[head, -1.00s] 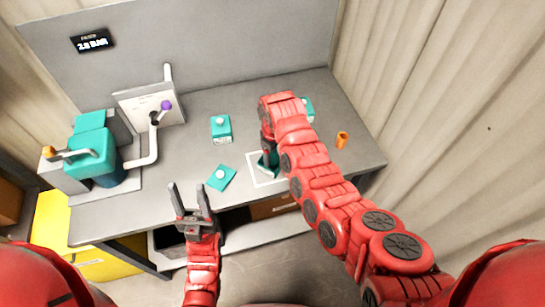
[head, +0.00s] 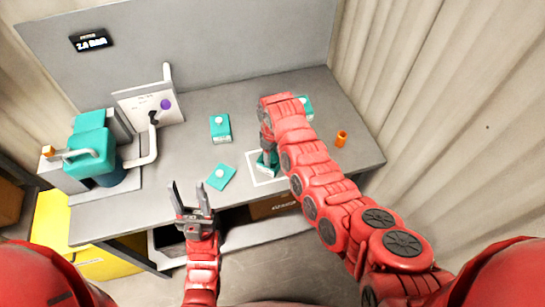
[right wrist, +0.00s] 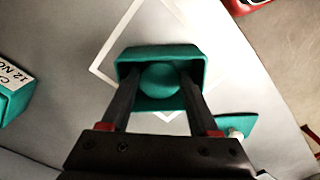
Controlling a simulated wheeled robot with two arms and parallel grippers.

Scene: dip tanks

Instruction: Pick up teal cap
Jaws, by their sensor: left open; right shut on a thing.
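My right gripper (head: 267,152) is shut on a teal piece, taken as the teal cap (head: 266,168), over the white square outline on the bench. In the right wrist view the fingers of my right gripper (right wrist: 161,74) sit on either side of a rounded part inside the teal cap's raised rim (right wrist: 160,52). Whether the cap touches the bench is unclear. My left gripper (head: 188,187) is open and empty at the bench's front edge.
Teal boxes (head: 220,128) (head: 306,106) stand on the bench, and a flat teal piece with a white knob (head: 221,177) lies left of the outline. An orange cylinder (head: 341,139) stands at right. A teal tank (head: 92,153) and a panel with a purple knob (head: 165,104) are at left.

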